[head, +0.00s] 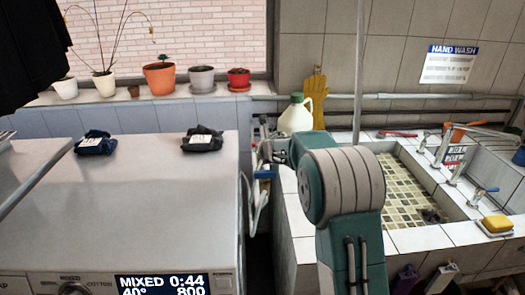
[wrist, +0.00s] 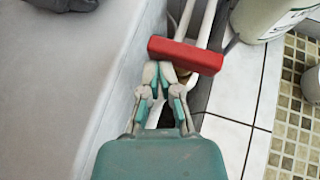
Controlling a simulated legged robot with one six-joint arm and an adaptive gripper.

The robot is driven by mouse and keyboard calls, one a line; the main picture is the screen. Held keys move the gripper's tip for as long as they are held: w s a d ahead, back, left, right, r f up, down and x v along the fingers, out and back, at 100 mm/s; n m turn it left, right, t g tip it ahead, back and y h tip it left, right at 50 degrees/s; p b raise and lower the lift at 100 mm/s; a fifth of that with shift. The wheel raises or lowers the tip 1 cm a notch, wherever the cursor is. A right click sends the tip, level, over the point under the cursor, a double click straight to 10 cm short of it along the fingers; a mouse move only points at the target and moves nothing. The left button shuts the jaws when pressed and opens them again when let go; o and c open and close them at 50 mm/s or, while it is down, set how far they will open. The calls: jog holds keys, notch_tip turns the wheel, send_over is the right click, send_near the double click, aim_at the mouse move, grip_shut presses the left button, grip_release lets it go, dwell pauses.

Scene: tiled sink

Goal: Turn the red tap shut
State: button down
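The red tap handle (wrist: 185,55) is a red bar lying crosswise in the wrist view, in front of white pipes. My gripper (wrist: 157,70) is just below the bar's left half in that picture. Its fingertips are close together, with nothing seen between them. They appear right at the bar's near edge; I cannot tell whether they touch it. In the head view my gripper (head: 262,150) is beside the washing machine, close to the pipes. The red handle cannot be made out clearly there. A blue handle (head: 264,174) shows just below my gripper.
The washing machine (head: 130,210) stands close on the left, with dark cloth bundles (head: 202,139) on top. A white jug (head: 296,116) stands behind my arm. The tiled sink (head: 408,240) lies to the right. White hoses (head: 254,205) hang in the narrow gap.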

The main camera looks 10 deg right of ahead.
jog(key=shift+w+a+r, duration=0.1)
jog(key=shift+w+r, duration=0.15)
jog(key=shift+w, duration=0.05)
jog(key=shift+a, duration=0.2)
dwell(0.4)
jog(key=shift+f, duration=0.1)
